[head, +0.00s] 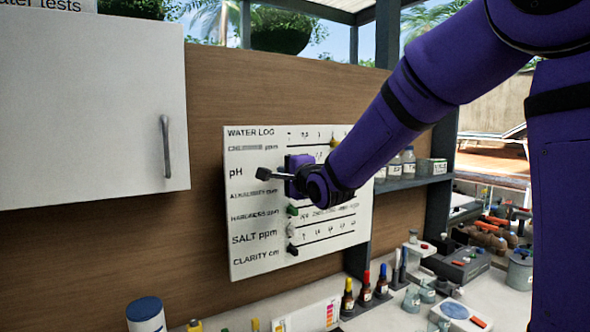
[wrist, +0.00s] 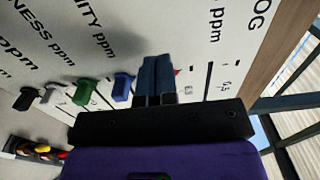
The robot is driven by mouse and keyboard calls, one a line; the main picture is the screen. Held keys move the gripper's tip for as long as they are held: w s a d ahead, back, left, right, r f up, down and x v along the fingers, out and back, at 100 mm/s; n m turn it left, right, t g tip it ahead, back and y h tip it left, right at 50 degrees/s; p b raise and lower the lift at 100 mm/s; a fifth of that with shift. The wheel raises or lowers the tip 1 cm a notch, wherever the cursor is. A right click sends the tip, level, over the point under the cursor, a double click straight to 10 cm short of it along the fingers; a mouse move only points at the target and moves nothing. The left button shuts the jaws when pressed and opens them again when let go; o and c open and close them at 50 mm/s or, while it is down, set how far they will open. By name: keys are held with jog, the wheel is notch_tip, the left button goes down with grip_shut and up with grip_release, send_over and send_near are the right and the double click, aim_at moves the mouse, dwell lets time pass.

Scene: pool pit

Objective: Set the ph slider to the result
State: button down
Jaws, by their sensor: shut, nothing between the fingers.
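The white water log board (head: 243,258) hangs on the wooden wall, with labelled rows and slider tracks. The pH label (head: 236,172) is near its upper left. My gripper (head: 262,174) is in front of the board beside that label, its dark fingers pointing left. In the wrist view the fingers (wrist: 158,80) are together and hold nothing. A small red piece (wrist: 178,71) shows at their right edge, apparently the pH slider; most of it is hidden, and I cannot tell whether the fingers touch it. The pH scale is hidden by my gripper and arm in the head view.
Blue (wrist: 122,87), green (wrist: 84,90), grey (wrist: 47,95) and black (wrist: 25,98) sliders sit on neighbouring rows. A yellow slider (head: 333,143) is on the top row. A white cabinet (head: 90,110) is at left. Bottles (head: 365,289) and test gear crowd the counter below.

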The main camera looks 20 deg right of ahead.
jog(key=shift+d, duration=0.15)
jog(key=d, duration=0.2)
jog(key=w+d, duration=0.1)
jog(key=d, duration=0.1)
jog(key=shift+d, duration=0.35)
dwell(0.4)
jog(key=shift+a, duration=0.15)
jog(key=s, duration=0.7)
dwell(0.7)
jog(key=shift+s, duration=0.1)
